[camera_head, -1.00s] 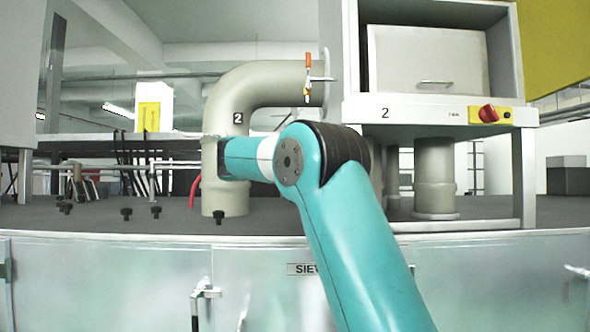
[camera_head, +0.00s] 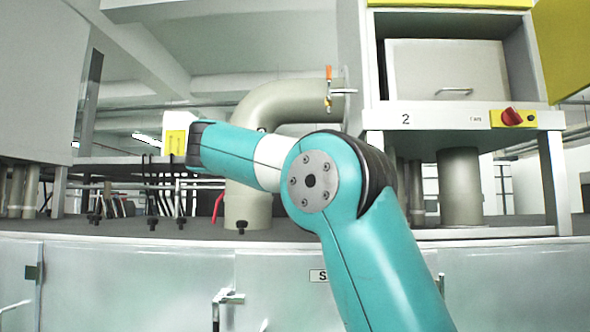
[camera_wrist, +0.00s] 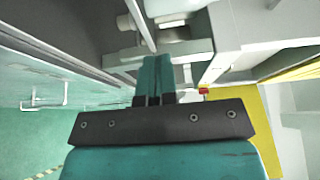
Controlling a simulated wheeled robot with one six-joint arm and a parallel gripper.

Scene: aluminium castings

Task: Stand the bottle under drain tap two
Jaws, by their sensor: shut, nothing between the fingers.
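Drain tap two, a small tap with an orange handle (camera_head: 328,75), is on the thick beige bent pipe (camera_head: 270,103) in the head view. The pipe's number label is mostly hidden behind my arm. I see no bottle in either view. My gripper (camera_wrist: 155,65) shows in the wrist view with its teal fingers together and nothing between them. In the head view the gripper is out of sight, and my arm's elbow and forearm cross in front of the pipe.
A white cabinet front labelled 2 (camera_head: 460,118) has a red knob (camera_head: 512,116) and a drawer (camera_head: 445,70) above. The dark worktop (camera_head: 300,236) holds several small black knobs and stands above grey cabinet doors. Green floor (camera_wrist: 45,130) shows in the wrist view.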

